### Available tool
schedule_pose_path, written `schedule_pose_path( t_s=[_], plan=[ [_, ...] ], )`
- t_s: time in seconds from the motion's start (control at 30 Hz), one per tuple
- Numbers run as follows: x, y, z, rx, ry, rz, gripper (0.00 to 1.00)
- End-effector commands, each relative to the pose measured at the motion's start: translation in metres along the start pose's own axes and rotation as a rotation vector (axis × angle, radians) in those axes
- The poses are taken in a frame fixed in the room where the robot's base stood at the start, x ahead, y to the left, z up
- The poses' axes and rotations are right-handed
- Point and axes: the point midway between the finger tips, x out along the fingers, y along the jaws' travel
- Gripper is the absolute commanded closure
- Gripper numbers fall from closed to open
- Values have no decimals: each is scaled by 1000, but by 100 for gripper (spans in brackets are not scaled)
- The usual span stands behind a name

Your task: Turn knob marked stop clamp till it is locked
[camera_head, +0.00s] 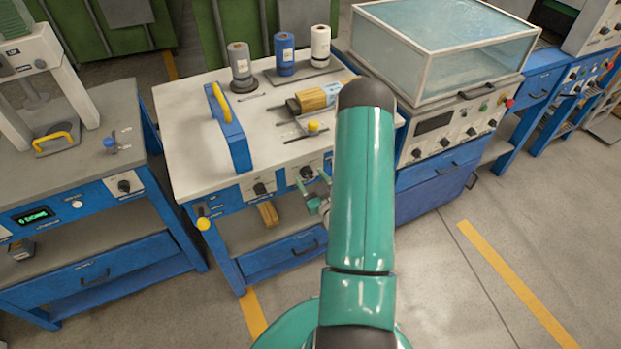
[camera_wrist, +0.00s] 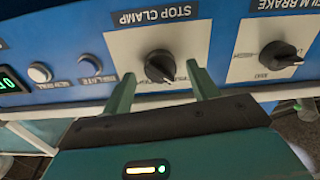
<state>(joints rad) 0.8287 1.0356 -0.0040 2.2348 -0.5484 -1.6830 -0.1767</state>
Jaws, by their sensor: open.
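The knob marked STOP CLAMP (camera_wrist: 159,66) is black and round, on a pale plate in a blue front panel in the wrist view. Its grip bar sits at a slant; the small words below it are too small to read surely. My gripper (camera_wrist: 160,78) is open, its two green fingers to the left and right of the knob's lower part. I cannot tell whether they touch it. The knob labels there are unreadable.
A second black knob, marked FILM BRAKE (camera_wrist: 281,55), is to the right. Two round buttons (camera_wrist: 90,66) and a green-lit display (camera_wrist: 8,80) are to the left. The middle bench top (camera_head: 185,130) bears spools and a blue block. Floor (camera_head: 450,300) is clear in front.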

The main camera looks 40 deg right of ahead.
Motion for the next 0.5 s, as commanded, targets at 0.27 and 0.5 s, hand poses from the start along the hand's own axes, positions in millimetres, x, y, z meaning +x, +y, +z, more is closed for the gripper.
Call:
schedule_pose_path(
  t_s=[0.27,0.5],
  plan=[
    [10,0,0,0,0,-1,41],
    [10,0,0,0,0,-1,66]
  ],
)
